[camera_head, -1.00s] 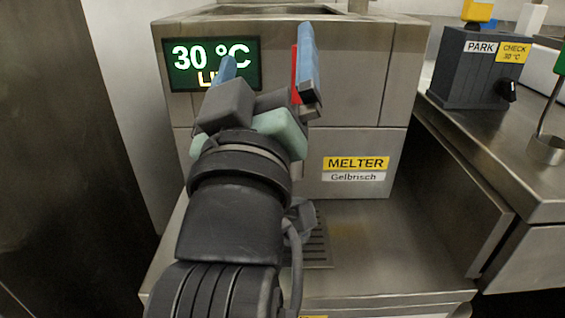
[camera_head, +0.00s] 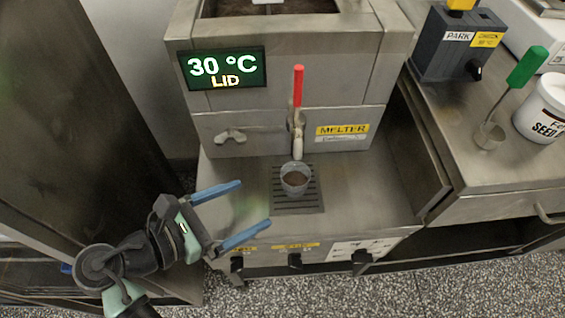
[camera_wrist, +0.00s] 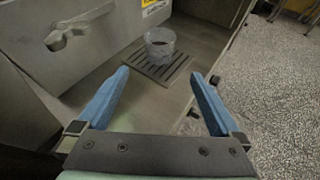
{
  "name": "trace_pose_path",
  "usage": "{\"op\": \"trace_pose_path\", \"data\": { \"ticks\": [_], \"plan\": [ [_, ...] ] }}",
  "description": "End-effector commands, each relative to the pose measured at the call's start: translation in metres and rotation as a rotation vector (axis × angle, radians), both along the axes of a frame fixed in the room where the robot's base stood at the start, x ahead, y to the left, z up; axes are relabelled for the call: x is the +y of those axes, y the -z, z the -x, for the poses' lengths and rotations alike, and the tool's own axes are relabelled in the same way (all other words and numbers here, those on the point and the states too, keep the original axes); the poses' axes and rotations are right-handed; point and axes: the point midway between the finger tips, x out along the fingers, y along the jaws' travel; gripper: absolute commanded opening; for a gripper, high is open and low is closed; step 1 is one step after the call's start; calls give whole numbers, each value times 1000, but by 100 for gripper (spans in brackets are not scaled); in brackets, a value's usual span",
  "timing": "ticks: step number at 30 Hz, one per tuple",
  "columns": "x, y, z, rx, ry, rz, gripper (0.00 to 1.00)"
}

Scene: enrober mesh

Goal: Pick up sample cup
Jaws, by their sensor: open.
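The sample cup (camera_head: 295,180) is a small clear cup standing upright on the dark drip grate (camera_head: 284,207), below the melter's spout (camera_head: 298,147). Its inside looks brownish; I cannot tell whether that is content or the grate showing through. In the wrist view the cup (camera_wrist: 160,43) stands ahead of my fingers, near the top centre. My gripper (camera_head: 255,211) has two blue fingers, wide apart and empty, to the left of the cup and clear of it. In the wrist view my gripper (camera_wrist: 159,80) shows nothing between its fingertips.
The melter (camera_head: 240,122) has a red tap lever (camera_head: 298,87), a wing-shaped handle (camera_head: 230,135) and front knobs (camera_head: 295,261). At right, a counter holds a dark PARK box (camera_head: 447,50), a green-handled ladle (camera_head: 522,70) and a white tub (camera_head: 545,108). The melter's shelf left of the grate is clear.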

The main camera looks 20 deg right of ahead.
Motion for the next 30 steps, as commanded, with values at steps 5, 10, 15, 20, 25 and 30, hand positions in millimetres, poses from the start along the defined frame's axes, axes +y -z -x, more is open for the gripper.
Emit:
{"op": "trace_pose_path", "data": {
  "ticks": [5,10,15,20,25,30],
  "plan": [
    [-25,14,-6,10,6,8,100],
    [-52,26,-16,8,4,5,100],
    [-65,30,-22,6,2,5,100],
    [-77,37,-28,5,4,4,100],
    [-99,46,-38,5,3,3,100],
    [-110,49,-42,4,1,3,100]
  ]
}}
